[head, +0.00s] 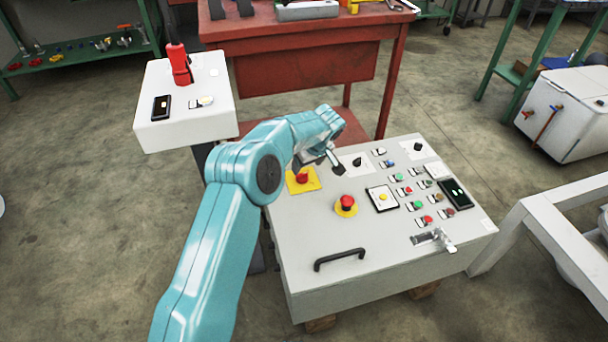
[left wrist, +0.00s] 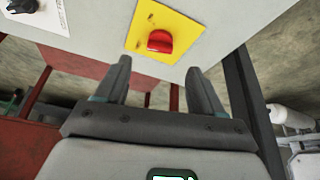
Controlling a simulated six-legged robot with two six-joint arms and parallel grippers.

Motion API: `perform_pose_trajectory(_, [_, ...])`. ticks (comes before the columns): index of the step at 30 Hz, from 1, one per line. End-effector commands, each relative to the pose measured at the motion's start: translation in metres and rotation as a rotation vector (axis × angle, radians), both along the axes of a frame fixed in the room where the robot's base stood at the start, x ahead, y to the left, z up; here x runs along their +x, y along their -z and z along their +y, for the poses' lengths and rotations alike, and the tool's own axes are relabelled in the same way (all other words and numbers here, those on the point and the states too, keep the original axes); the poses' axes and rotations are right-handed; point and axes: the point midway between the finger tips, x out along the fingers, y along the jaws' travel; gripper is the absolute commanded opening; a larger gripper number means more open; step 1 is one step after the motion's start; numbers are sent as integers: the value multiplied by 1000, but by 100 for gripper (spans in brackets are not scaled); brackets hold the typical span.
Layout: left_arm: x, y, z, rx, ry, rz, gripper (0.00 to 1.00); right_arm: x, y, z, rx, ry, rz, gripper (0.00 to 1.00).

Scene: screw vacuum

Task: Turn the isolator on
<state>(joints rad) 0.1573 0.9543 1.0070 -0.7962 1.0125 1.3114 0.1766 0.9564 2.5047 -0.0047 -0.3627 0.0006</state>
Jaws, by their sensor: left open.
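A red rotary knob (head: 303,177) on a yellow plate (head: 296,187) sits at the far left corner of the grey control panel (head: 300,230); this looks like the isolator. My left gripper (head: 336,165) is at the panel's far edge, close to the knob, and partly hides the plate. In the left wrist view the knob (left wrist: 160,41) lies just beyond the open fingers (left wrist: 159,70), between their lines. The fingers are apart and nothing is between them. I cannot tell the exact gap to the knob. My right gripper is not in view.
A red emergency button (head: 347,202) on a yellow ring, a black handle (head: 339,259), a latch (head: 435,240) and several small buttons share the panel. A white box (head: 185,110) on a post stands behind left. A red workbench (head: 310,35) stands behind.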

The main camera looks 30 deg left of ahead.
Motion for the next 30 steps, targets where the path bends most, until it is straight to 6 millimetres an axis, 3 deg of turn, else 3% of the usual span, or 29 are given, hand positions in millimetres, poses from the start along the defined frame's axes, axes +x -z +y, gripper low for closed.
perform_pose_trajectory(3, [5,29,10,0,-2,0,68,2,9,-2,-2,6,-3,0])
perform_pose_trajectory(9, [12,56,21,1,-1,0,68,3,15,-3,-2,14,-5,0])
perform_pose_trajectory(22, [17,65,25,0,-1,-2,68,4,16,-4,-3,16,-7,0])
perform_pose_trajectory(27, [17,65,25,1,-1,-1,13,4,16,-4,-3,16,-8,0])
perform_pose_trajectory(30, [17,65,25,1,-1,-1,12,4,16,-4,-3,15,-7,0])
